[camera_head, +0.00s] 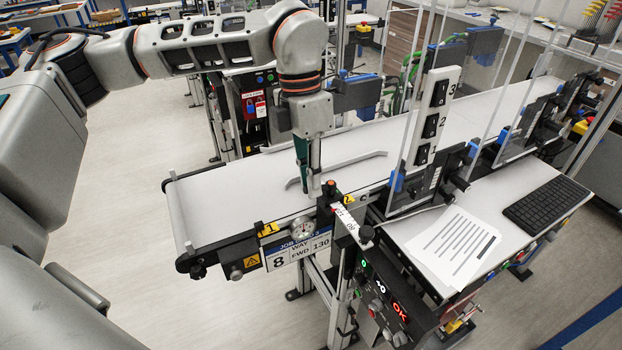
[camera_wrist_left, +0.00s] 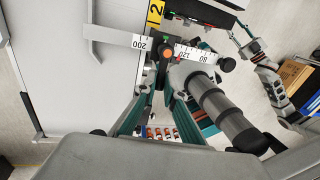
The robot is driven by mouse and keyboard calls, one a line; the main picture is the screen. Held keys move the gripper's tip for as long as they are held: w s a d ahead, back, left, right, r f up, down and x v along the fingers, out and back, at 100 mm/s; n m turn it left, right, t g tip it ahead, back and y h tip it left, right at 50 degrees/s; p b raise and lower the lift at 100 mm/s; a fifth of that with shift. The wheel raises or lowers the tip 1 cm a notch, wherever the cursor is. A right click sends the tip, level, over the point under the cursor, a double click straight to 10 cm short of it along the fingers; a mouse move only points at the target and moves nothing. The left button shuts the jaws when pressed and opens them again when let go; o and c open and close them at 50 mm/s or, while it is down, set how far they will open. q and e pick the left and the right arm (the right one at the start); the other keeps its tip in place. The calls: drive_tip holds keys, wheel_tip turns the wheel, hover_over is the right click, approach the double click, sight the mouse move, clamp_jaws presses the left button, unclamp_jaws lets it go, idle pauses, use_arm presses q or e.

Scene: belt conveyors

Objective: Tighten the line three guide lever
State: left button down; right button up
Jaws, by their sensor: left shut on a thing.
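My left gripper (camera_head: 314,190) points down at the near edge of the belt conveyor (camera_head: 236,207). Its fingers are shut on the line three guide lever (camera_wrist_left: 166,54), whose orange-red end shows at the fingertips in the wrist view. In the head view, a red-topped part (camera_head: 329,187) stands beside the fingertips, and the fingers hide part of the lever. A white scale strip (camera_head: 347,222) runs from there toward a black knob (camera_head: 366,233). My right arm seems to show small at the upper right of the wrist view; its gripper (camera_wrist_left: 240,34) is too small to judge.
A bent guide rail (camera_head: 345,161) lies over the belt. A shelf there holds a paper sheet (camera_head: 455,246) and a keyboard (camera_head: 545,207). A gauge (camera_head: 301,224) and job sign (camera_head: 298,250) hang on the conveyor's front.

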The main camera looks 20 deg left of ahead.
use_arm(q)
drive_tip(key=shift+w+r, duration=0.1)
drive_tip(key=shift+w, duration=0.05)
drive_tip(key=c, duration=2.1)
unclamp_jaws()
wheel_tip(320, 180, up, 12)
drive_tip(key=w+a, duration=0.1)
drive_tip(key=a, duration=0.1)
drive_tip(key=shift+f, duration=0.2)
